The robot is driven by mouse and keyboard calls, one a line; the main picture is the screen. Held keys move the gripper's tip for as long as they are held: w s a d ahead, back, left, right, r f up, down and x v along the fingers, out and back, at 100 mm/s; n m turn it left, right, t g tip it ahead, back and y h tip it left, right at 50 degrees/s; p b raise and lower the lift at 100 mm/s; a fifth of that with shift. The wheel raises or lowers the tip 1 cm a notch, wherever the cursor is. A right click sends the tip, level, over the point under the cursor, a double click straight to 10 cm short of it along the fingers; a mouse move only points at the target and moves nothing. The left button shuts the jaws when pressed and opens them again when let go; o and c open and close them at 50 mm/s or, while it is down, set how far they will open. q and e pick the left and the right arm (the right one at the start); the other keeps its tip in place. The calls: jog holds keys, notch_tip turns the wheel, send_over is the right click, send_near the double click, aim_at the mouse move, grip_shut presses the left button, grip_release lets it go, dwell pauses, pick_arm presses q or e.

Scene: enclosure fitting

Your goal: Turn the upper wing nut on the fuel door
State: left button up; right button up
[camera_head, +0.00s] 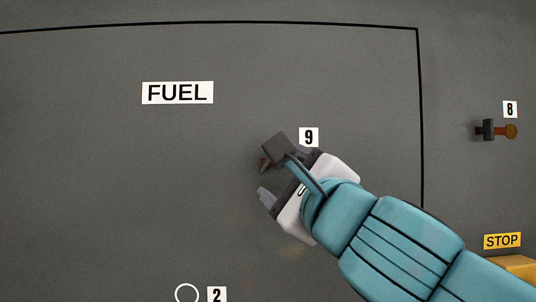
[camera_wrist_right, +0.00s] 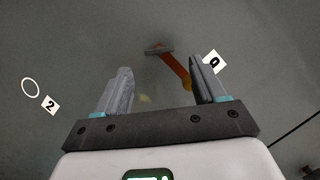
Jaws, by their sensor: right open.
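The fuel door (camera_head: 110,190) is a large dark grey panel outlined in black, with a FUEL label (camera_head: 177,93). Near the number 9 label (camera_head: 309,137) is an orange fitting (camera_wrist_right: 174,66) with a grey crosspiece, which I take for the upper wing nut. My right gripper (camera_head: 284,175) is open and empty in front of the door. In the right wrist view its fingers (camera_wrist_right: 160,70) flank the fitting, whose lower end appears close to the right finger. Contact cannot be told. My left gripper is out of view.
A white ring (camera_head: 187,293) with a number 2 label (camera_head: 217,294) is low on the door. Right of the door edge are a dark and orange fitting (camera_head: 489,130) by label 8, a STOP label (camera_head: 502,241) and a yellow part (camera_head: 518,267). The door's left part is bare.

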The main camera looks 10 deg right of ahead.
aim_at(268, 165)
jog(key=p+x, duration=0.1)
jog(key=x, duration=0.3)
jog(key=shift+w+a+r, duration=0.2)
jog(key=shift+w, duration=0.05)
jog(key=shift+w+p, duration=0.3)
jog(key=shift+w, duration=0.15)
jog(key=shift+s, duration=0.1)
jog(key=c, duration=1.1)
jog(key=shift+o, duration=0.2)
jog(key=shift+f, duration=0.1)
